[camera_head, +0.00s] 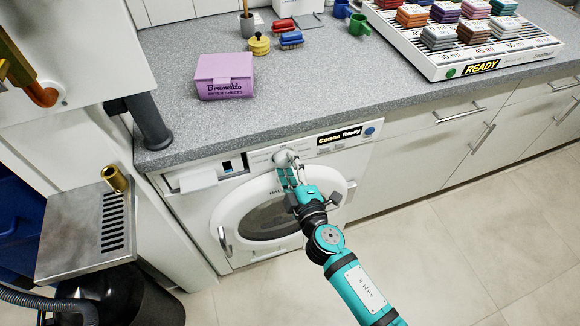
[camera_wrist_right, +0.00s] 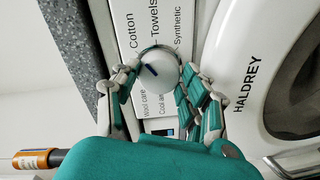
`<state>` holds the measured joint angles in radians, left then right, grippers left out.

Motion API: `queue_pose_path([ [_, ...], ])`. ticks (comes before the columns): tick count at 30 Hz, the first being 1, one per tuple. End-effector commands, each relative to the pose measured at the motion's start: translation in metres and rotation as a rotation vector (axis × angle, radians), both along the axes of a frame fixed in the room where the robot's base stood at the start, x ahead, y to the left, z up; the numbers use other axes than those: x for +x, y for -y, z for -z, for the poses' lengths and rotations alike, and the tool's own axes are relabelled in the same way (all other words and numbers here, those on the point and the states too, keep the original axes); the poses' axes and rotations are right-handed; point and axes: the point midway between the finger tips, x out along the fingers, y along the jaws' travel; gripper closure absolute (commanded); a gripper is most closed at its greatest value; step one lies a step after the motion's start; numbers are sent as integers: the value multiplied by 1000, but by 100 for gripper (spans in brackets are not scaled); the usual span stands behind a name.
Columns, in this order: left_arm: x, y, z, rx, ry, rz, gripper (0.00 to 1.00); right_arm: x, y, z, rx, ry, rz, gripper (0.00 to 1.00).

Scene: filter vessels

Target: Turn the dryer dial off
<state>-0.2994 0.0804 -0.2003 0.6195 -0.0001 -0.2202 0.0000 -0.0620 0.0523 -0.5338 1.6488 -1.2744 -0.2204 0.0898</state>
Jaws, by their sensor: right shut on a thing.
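The white dryer (camera_head: 232,212) stands under the grey counter, with its round door closed. Its white dial (camera_head: 286,157) is on the top panel, left of a display (camera_head: 339,136) reading "Cotton Ready". My right gripper (camera_head: 288,168) is at the dial. In the right wrist view, the fingers of my right gripper (camera_wrist_right: 158,92) are shut around the sides of the dial (camera_wrist_right: 160,66). A dark mark on the dial points toward its upper left there. Labels around it read Cotton, Towels, Synthetic and Wool care. My left gripper does not show.
A rack (camera_head: 440,70) of coloured blocks stands at the back right. A metal drip tray (camera_head: 88,235) is at left. The floor at right is clear.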

Motion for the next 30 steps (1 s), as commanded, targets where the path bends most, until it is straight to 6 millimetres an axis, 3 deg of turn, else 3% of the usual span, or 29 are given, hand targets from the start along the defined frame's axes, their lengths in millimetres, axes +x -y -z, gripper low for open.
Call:
queue_pose_path([
  [18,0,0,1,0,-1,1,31,0,-3,-3,-553,185,-4,88],
  [30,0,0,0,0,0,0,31,0,-3,-3,-815,270,-3,88],
])
